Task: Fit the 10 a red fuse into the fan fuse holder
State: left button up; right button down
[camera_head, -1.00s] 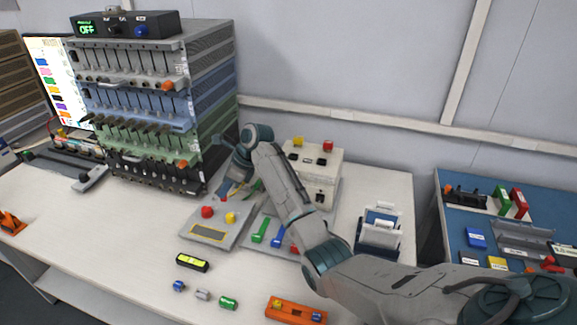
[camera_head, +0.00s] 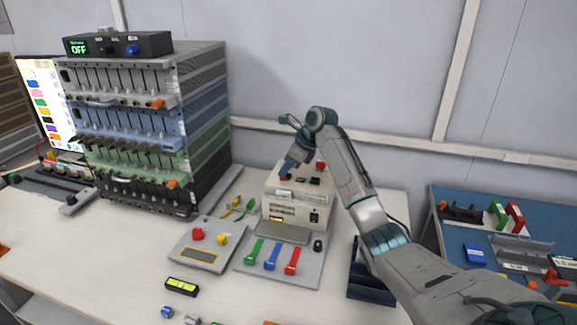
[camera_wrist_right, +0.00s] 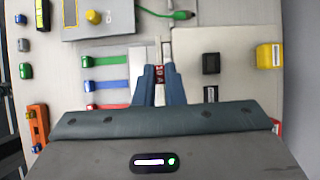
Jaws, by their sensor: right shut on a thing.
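My right gripper (camera_head: 286,172) is over the left part of the beige box's (camera_head: 291,211) top. In the right wrist view, its blue fingers (camera_wrist_right: 161,88) are shut on a small red fuse (camera_wrist_right: 162,76) marked 10 A. The fuse shows as a small red spot (camera_head: 284,178) in the head view. Two black sockets (camera_wrist_right: 211,63) (camera_wrist_right: 211,94) sit on the box top to the right of the fuse in the wrist view. I cannot tell which is the fan fuse holder. My left gripper is not in view.
A yellow cap (camera_wrist_right: 269,57) and a red cap (camera_head: 320,165) stand up from the box top. A grey panel with green, blue and red levers (camera_head: 272,257) lies in front. A grey pad with red and yellow buttons (camera_head: 207,247) is at left. The rack (camera_head: 150,120) stands further left.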

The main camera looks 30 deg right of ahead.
jog(key=w+d, duration=0.2)
jog(key=w, duration=0.1)
jog(key=w+d, duration=0.2)
jog(key=shift+w+d+f+p, duration=0.1)
jog(key=shift+f+p, duration=0.15)
jog(key=shift+p, duration=0.15)
jog(key=shift+w+d+f, duration=0.1)
jog(key=shift+w+d, duration=0.2)
jog(key=shift+w, duration=0.05)
jog(key=shift+f+p, duration=0.6)
jog(key=shift+f, duration=0.95)
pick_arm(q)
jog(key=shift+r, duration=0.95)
pick_arm(e)
jog(key=shift+f, duration=0.25)
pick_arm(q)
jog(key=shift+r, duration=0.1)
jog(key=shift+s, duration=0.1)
pick_arm(e)
jog(key=c, duration=1.5)
grip_release()
jog(key=shift+f, duration=0.1)
